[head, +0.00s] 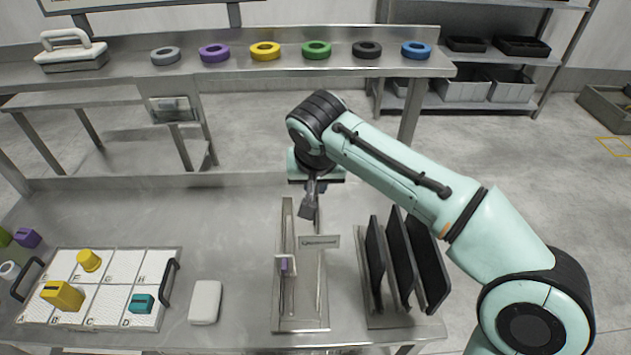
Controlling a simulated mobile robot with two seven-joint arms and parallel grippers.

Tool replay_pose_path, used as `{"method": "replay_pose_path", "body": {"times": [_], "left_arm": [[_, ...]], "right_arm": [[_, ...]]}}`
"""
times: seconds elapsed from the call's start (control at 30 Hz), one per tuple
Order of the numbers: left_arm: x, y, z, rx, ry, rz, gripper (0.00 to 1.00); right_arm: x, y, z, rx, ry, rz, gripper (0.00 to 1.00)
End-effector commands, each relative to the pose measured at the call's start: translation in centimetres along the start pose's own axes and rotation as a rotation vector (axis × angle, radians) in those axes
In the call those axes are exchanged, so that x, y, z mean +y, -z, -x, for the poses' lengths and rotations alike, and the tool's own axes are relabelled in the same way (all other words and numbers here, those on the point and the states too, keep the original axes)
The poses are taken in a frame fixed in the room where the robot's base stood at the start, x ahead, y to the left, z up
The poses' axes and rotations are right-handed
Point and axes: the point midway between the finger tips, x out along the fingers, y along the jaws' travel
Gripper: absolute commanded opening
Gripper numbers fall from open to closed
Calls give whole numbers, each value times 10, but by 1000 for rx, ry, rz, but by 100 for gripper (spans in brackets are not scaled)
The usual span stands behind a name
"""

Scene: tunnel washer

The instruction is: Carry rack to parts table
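A white rack (103,291) with lettered compartments and a black handle at each end lies on the steel table (235,215) at the left. A yellow block (62,296) sits at its lower left, a yellow round part (88,260) in its back row, and a teal block (141,303) near compartment D. My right gripper (309,206) points down over a metal fixture (300,315), far to the right of the rack. Its fingers are small and partly overlapped, so their opening is unclear. My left gripper is out of view. Which table is the parts table is not marked.
A white block (205,302) lies between the rack and the fixture. Upright black plates (398,255) stand right of the fixture. Purple (27,238) and green parts lie at the far left. Several coloured rings line the back shelf (340,65). The table's back middle is clear.

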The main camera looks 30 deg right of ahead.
Motion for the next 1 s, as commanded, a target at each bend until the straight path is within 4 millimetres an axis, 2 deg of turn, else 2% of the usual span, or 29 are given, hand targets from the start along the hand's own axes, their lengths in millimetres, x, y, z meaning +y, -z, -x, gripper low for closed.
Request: {"method": "replay_pose_path", "body": {"times": [0.6, 0.63, 0.7, 1.0], "left_arm": [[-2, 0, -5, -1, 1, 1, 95], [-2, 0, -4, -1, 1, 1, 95], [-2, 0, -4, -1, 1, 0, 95], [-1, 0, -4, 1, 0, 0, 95]], "right_arm": [[0, -1, -4, 7, 5, -2, 0], [0, -1, -4, 7, 5, -2, 24], [0, -1, -4, 6, 4, -1, 44], [0, -3, -8, -4, -3, 1, 44]]}}
